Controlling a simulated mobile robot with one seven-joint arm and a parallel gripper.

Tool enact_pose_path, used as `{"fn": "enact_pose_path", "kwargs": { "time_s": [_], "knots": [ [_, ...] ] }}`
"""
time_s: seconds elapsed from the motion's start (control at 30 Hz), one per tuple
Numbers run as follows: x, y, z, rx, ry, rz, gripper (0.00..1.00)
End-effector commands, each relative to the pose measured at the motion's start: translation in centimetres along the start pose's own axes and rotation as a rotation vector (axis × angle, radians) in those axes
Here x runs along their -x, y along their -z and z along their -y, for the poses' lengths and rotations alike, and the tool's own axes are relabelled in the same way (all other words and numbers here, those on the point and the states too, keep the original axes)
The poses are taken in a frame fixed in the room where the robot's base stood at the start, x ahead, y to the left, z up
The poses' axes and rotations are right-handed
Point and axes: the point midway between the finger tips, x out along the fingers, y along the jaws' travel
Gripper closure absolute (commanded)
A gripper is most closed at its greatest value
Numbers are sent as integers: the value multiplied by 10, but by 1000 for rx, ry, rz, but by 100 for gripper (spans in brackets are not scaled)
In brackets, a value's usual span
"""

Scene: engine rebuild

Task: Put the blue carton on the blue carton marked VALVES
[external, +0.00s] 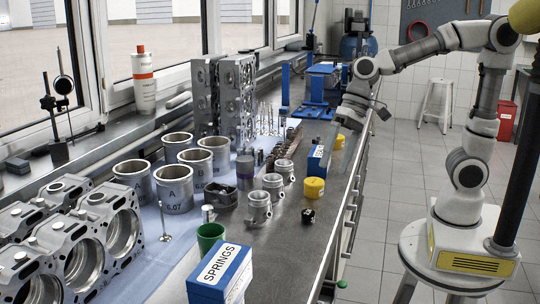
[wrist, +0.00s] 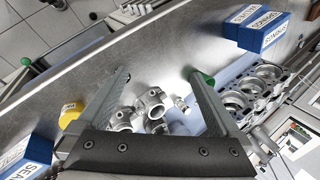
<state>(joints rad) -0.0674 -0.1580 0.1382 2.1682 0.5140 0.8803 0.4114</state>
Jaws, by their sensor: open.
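A blue carton with a white label reading SPRINGS (external: 222,275) stands at the near end of the bench. A second blue carton (external: 318,160) with a white label stands farther along the bench, near my gripper. In the wrist view, a blue carton (wrist: 30,150) at the lower left has a label beginning SEA. My gripper (external: 350,117) is open and empty above the bench; its fingers also show in the wrist view (wrist: 162,76).
Yellow caps (external: 314,188) and a small black part (external: 308,215) lie near the bench's front edge. Metal rings, pistons and engine blocks (external: 75,240) fill the left side. A green cup (external: 210,237) stands behind the SPRINGS carton. Bare bench lies right of that carton.

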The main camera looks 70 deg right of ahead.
Motion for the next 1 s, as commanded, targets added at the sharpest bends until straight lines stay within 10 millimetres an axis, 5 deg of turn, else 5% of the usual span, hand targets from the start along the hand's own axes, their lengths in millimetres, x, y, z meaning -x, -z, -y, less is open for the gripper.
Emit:
{"fn": "enact_pose_path", "kwargs": {
  "time_s": [0.03, 0.1, 0.3, 0.5, 1.0],
  "knots": [
    [34, -6, -11, 89, 2, -99, 0],
    [49, -7, -38, 180, -49, -158, 0],
    [83, -17, -110, 411, -206, -291, 0],
    [99, -25, -154, 546, -315, -352, 0],
    [106, -27, -163, 581, -345, -362, 0]
  ]
}}
